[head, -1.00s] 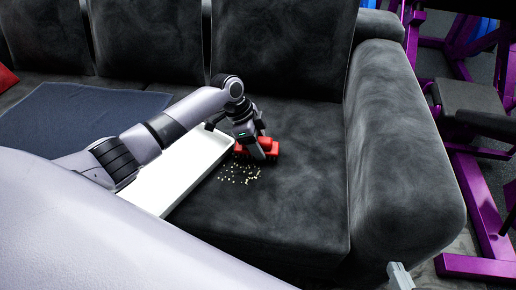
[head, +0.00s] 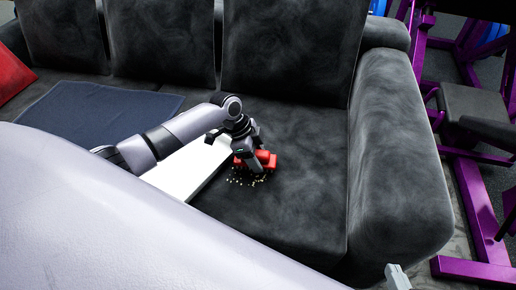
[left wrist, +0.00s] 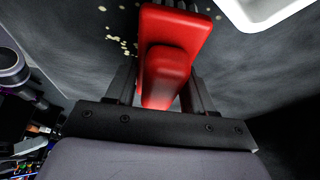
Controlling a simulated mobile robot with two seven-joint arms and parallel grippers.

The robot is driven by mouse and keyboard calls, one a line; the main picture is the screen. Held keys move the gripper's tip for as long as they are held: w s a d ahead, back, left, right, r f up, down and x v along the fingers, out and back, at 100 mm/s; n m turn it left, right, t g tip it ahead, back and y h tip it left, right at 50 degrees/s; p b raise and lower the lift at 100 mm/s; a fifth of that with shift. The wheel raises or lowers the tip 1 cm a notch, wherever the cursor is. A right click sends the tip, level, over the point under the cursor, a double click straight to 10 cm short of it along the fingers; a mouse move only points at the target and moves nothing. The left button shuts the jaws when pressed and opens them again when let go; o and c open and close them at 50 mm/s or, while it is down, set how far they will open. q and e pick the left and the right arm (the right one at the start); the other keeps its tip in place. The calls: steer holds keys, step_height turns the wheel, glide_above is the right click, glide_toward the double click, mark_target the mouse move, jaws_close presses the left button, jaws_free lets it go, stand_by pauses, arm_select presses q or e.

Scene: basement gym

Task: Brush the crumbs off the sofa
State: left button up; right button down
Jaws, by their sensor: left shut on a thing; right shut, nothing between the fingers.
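My left gripper (head: 250,152) is shut on a red brush (head: 267,160), low over the right seat cushion of the dark grey sofa (head: 300,190). In the left wrist view the brush (left wrist: 172,50) sits between the two fingers, its dark bristles partly showing at the top. Pale crumbs (head: 240,180) lie scattered on the cushion just in front of and beside the brush; several crumbs (left wrist: 120,42) also show in the left wrist view. A white tray (head: 180,175) lies on the seat left of the brush, partly hidden by my arm.
A blue-grey cloth (head: 85,115) covers the seat further left, with a red cushion (head: 10,75) beyond it. The thick right armrest (head: 395,150) bounds the seat. Purple gym equipment (head: 475,205) stands right of the sofa. The cushion between brush and armrest is clear.

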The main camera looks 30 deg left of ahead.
arm_select(q)
steer(key=shift+s+d+r+p, duration=0.1)
steer(key=shift+s+d+p, duration=0.05)
steer(key=shift+s+p, duration=0.5)
steer(key=shift+s+d+p, duration=0.15)
steer(key=shift+s+p, duration=0.25)
steer(key=shift+p, duration=0.3)
steer(key=shift+s+d+f+p, duration=0.1)
steer(key=shift+s+f+p, duration=0.05)
steer(key=shift+s+p, duration=0.2)
steer(key=shift+s+d+f+p, duration=0.1)
steer(key=shift+s+p, duration=0.15)
steer(key=shift+s, duration=0.15)
